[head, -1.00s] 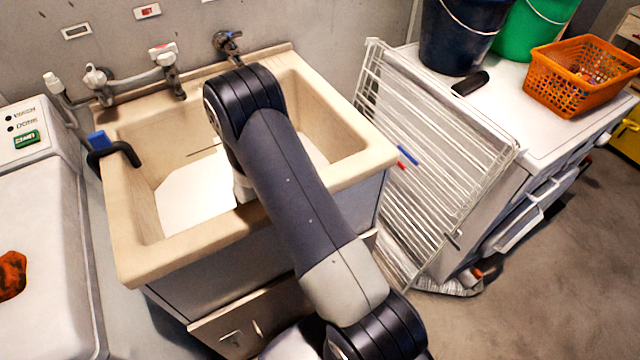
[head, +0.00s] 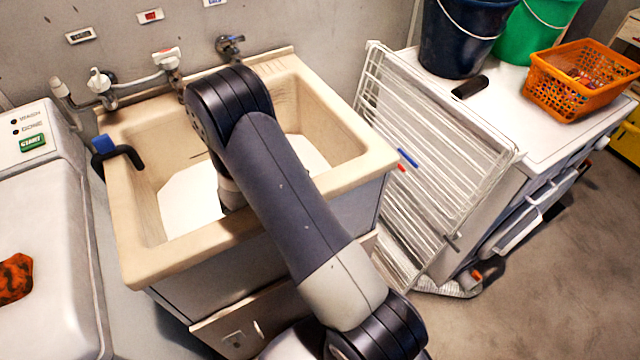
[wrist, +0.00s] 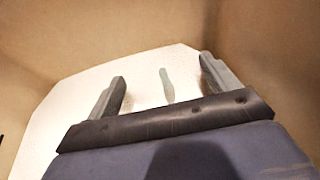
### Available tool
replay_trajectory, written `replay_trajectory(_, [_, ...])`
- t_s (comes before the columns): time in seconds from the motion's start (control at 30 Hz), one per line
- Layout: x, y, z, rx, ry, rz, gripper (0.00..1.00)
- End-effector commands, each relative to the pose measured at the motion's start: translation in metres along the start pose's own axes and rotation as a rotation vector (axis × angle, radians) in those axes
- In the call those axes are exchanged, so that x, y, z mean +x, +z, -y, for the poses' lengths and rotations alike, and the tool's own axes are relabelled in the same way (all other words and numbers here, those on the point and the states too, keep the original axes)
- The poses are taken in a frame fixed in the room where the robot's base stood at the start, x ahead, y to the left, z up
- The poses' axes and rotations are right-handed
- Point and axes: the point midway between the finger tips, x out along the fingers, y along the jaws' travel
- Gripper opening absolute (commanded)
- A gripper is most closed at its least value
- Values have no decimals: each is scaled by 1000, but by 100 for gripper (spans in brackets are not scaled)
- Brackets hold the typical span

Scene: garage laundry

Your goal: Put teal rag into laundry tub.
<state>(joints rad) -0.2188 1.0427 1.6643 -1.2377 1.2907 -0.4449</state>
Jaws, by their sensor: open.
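The laundry tub (head: 375,165) is a beige basin with a white bottom, below the wall taps. My arm reaches over its front rim and hides part of the inside; my gripper is hidden behind it in the head view. In the wrist view my gripper (wrist: 162,70) is open, its two fingers apart over the white tub bottom. A narrow grey-teal strip, perhaps the teal rag (wrist: 167,86), shows between and below the fingers, apart from both. I cannot tell whether it lies on the bottom or hangs above it.
A white machine with an orange-and-black cloth (head: 15,278) stands left. A black hook (head: 118,154) sits on the tub's left rim. A wire rack (head: 430,160) leans right of the tub against a white unit carrying buckets and an orange basket (head: 580,80). Floor at right is clear.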

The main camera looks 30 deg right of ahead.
Motion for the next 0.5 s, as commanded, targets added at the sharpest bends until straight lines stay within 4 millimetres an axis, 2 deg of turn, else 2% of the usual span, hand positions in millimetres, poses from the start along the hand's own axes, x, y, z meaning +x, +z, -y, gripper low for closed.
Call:
replay_trajectory(0.1, [-30,-1,-1,1,6,-1,83])
replay_trajectory(0.23, [-55,-1,-1,0,4,0,83])
replay_trajectory(0.33, [-69,0,-1,1,3,0,83])
replay_trajectory(0.5, [-80,0,0,-1,0,0,83])
